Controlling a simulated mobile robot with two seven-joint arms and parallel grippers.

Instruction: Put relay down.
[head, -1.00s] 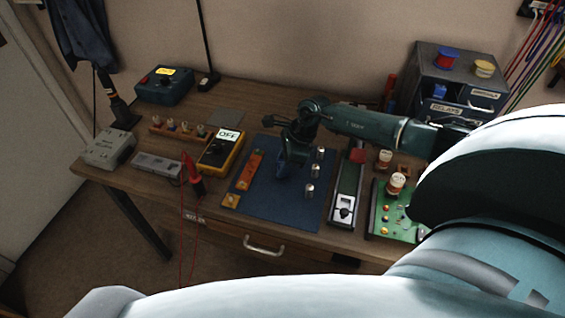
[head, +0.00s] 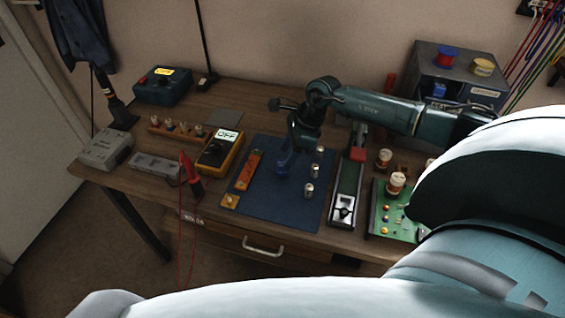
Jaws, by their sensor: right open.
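The relay appears to be the small blue block (head: 283,167) on the dark blue mat (head: 262,203), right of the orange-red strip. My right gripper (head: 295,149) points down just above and behind it, open, its arm coming in from the right. The fingertips are dark and small, so I cannot tell whether they still touch the block. My left gripper is not in view.
Several metal cylinders (head: 309,190) stand on the mat close right of the block. A yellow meter (head: 220,151) and the orange-red strip (head: 248,170) lie to the left. A slide fixture (head: 348,190) and a green circuit board (head: 385,222) lie to the right.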

